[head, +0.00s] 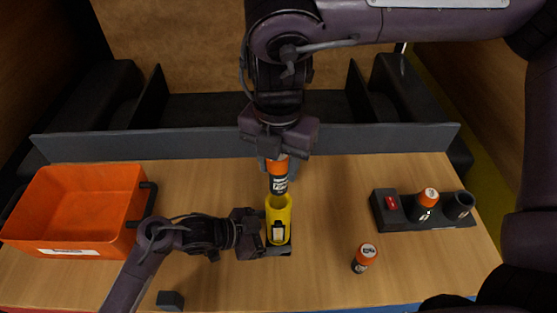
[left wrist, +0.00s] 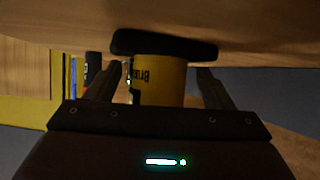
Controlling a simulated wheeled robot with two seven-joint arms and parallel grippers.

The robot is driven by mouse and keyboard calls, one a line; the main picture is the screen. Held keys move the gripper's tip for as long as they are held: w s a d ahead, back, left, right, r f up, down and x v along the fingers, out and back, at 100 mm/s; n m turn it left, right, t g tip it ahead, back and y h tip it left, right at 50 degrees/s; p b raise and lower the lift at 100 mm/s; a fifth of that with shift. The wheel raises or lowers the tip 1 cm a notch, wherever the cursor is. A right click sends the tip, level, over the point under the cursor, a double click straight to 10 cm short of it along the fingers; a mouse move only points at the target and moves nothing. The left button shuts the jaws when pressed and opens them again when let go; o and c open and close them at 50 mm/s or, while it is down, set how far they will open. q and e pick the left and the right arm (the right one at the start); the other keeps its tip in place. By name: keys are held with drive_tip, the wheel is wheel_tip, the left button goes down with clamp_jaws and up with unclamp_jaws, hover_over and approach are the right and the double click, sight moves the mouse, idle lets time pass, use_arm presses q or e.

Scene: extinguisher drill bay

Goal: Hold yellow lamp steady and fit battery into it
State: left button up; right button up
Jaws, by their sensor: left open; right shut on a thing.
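The yellow lamp (head: 279,213) stands on the table in a dark base (head: 284,251); it also shows in the left wrist view (left wrist: 158,80), upside down. My left gripper (head: 268,233) is open, with its fingers on either side of the lamp and visible gaps there in the wrist view. My right gripper (head: 279,155) is shut on an orange-and-dark battery (head: 278,184), held upright over the lamp's open top. The battery's lower end lines up with the lamp's rim; I cannot tell whether it touches or has entered.
A dark holder (head: 402,223) at the right has a red-marked part, one orange-topped battery (head: 427,199) and an empty socket (head: 459,205). Another battery (head: 363,258) stands loose on the table. An orange bin (head: 75,205) is at the left; a small dark block (head: 170,300) lies in front.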

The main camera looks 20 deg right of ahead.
sight(278, 193)
use_arm(q)
drive_tip(key=c, duration=0.9)
use_arm(e)
drive_tip(key=shift+f, duration=1.6)
drive_tip(key=shift+f, duration=2.75)
drive_tip(key=shift+r, duration=0.3)
idle(0.7)
drive_tip(key=shift+f, duration=0.25)
drive_tip(key=o, duration=1.2)
wheel_tip(278, 193, up, 12)
drive_tip(key=shift+f, duration=0.1)
